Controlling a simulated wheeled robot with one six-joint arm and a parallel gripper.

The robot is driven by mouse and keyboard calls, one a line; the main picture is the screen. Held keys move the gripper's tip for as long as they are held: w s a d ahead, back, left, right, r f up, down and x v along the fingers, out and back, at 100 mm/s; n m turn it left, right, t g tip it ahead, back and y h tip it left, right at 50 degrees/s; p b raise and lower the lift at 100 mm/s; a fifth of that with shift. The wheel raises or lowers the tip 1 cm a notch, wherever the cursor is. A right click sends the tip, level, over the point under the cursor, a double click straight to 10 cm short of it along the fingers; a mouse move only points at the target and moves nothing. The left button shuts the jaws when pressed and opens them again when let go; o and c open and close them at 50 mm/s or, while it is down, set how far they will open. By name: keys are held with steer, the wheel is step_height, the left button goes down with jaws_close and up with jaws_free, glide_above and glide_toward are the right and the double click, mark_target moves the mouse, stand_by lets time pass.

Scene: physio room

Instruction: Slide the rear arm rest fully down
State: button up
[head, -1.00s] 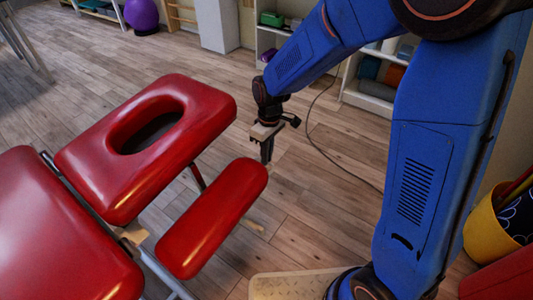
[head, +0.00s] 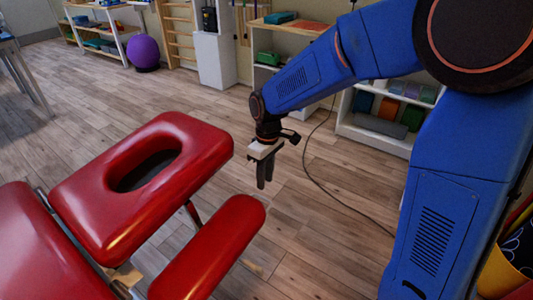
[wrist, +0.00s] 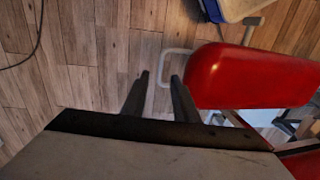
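The arm rest (head: 212,248) is a long red padded cushion, low beside the red cushion with the oval hole (head: 84,208). In the wrist view the arm rest (wrist: 255,78) lies to the right of my fingers, with a pale loop-shaped bar (wrist: 166,52) at its near end. My gripper (head: 264,184) hangs with fingers down just beyond the arm rest's far end. In the wrist view its two fingers (wrist: 160,78) stand apart with nothing clearly between them; their tips appear close to the pale bar. I cannot tell whether they touch it.
Another red cushion (head: 45,250) lies at left. Shelves with coloured items (head: 385,120) stand at the back right, and a cable (head: 308,165) runs over the floor. A purple ball (head: 143,53) sits at the back.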

step_height(320, 180, up, 10)
steer(key=shift+w+d+r, duration=0.2)
steer(key=shift+w+d, duration=0.05)
steer(key=shift+w, duration=0.1)
stand_by(0.4)
steer(key=s+d+r+m+t, duration=0.1)
steer(key=s+d+r+m, duration=0.2)
steer(key=s+d, duration=0.35)
steer(key=s+d+r+m+t, duration=0.2)
steer(key=s+d, duration=0.2)
steer(key=d, duration=0.5)
steer(key=s+d+f+m+t, duration=0.2)
steer(key=s+d+m, duration=0.3)
steer(key=s+d, duration=0.4)
steer(key=s, duration=0.3)
steer(key=shift+s+t+h, duration=0.3)
steer(key=shift+s, duration=0.1)
steer(key=shift+o, duration=0.5)
steer(key=shift+d, duration=0.1)
